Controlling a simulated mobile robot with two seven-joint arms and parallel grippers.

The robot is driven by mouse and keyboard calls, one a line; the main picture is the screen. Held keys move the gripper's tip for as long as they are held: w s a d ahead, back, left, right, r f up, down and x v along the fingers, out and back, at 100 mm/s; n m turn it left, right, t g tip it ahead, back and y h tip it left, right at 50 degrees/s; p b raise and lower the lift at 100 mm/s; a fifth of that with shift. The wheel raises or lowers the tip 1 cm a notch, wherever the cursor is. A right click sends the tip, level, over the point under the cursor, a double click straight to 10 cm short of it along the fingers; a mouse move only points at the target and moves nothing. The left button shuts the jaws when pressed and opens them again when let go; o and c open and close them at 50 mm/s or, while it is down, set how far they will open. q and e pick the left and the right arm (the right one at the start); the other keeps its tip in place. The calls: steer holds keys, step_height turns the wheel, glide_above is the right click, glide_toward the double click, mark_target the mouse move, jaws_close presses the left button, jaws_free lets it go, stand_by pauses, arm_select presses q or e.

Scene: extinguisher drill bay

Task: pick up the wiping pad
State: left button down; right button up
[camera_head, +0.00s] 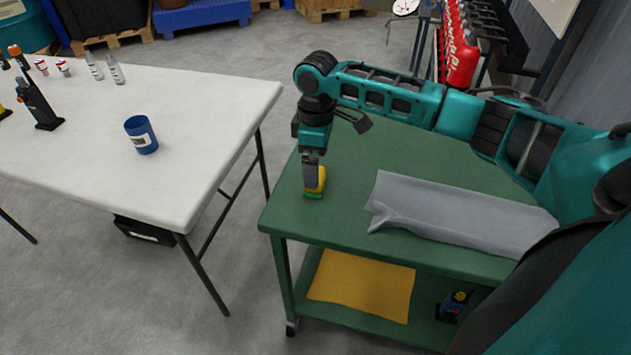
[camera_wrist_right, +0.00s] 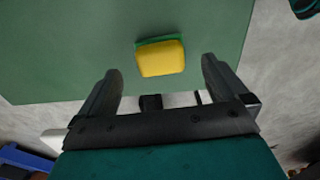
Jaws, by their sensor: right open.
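The wiping pad (camera_head: 315,185) is a small yellow block with a green layer underneath. It lies on the green cart top near its left edge. My right gripper (camera_head: 313,178) points down above the pad and covers part of it in the head view. In the right wrist view the pad (camera_wrist_right: 161,58) shows whole, a little beyond the fingertips and between their lines. The right gripper (camera_wrist_right: 160,75) is open and empty, with one finger on each side. My left gripper is not in view.
A grey folded cloth (camera_head: 450,210) lies on the green cart (camera_head: 400,150), right of the pad. A yellow cloth (camera_head: 362,285) is on its lower shelf. A white table (camera_head: 205,120) at left holds a blue cup (camera_head: 141,135) and several small items. A floor gap separates them.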

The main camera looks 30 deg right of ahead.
mark_target(318, 193)
step_height(318, 193, down, 5)
steer(key=shift+r+b, duration=0.1)
steer(key=shift+b, duration=0.4)
steer(key=c, duration=1.1)
